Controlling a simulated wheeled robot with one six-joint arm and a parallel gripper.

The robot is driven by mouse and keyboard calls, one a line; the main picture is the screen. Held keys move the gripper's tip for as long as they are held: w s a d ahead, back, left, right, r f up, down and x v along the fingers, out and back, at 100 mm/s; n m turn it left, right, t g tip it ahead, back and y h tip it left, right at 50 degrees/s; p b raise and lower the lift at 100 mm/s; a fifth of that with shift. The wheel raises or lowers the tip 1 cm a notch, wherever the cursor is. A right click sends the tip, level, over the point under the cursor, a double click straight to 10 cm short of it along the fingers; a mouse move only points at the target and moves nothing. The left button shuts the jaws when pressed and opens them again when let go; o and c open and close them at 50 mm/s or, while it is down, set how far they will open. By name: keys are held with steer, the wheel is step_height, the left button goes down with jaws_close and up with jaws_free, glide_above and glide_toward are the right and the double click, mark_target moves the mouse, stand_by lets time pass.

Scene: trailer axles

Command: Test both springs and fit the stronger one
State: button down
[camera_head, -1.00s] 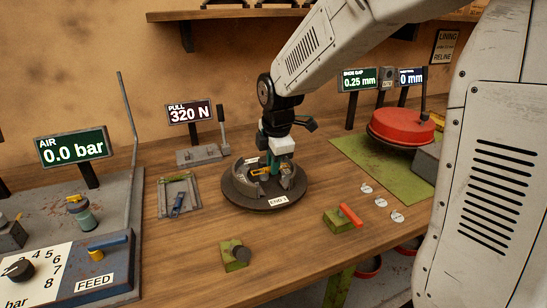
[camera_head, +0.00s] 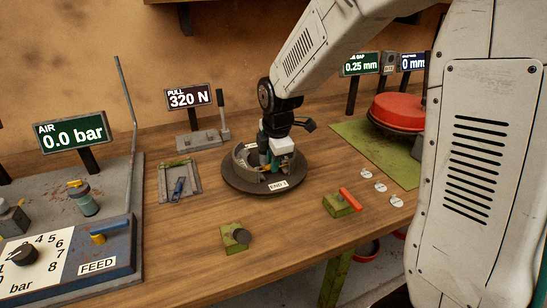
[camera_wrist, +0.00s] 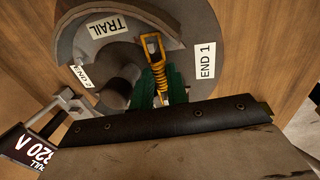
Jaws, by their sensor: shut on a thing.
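My gripper (camera_head: 268,162) is over the round dark fixture (camera_head: 240,186) labelled END 1, in the middle of the bench. In the wrist view its green fingers (camera_wrist: 160,84) are shut on a yellow coil spring (camera_wrist: 158,72) with a squared loop at its outer end. The spring lies over the fixture (camera_wrist: 215,25), between the TRAIL and END 1 labels. Whether its ends are hooked on anything I cannot tell. A small blue part (camera_head: 178,188), perhaps the other spring, lies in a shallow tray (camera_head: 163,190) left of the fixture. The PULL display (camera_head: 188,97) reads 320 N.
A lever tester (camera_head: 203,138) stands behind the tray. The air panel (camera_head: 98,262) is at the left and reads 0.0 bar. A red drum (camera_head: 398,112) sits on a green mat at the right. Two small green blocks (camera_head: 235,238) and (camera_head: 340,204) stand in front.

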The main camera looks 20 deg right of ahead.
stand_by(0.3)
steer(key=c, duration=1.3)
jaws_free()
step_height(320, 180, up, 8)
steer(key=s, duration=0.1)
steer(key=shift+s+f, duration=0.2)
steer(key=shift+s, duration=0.05)
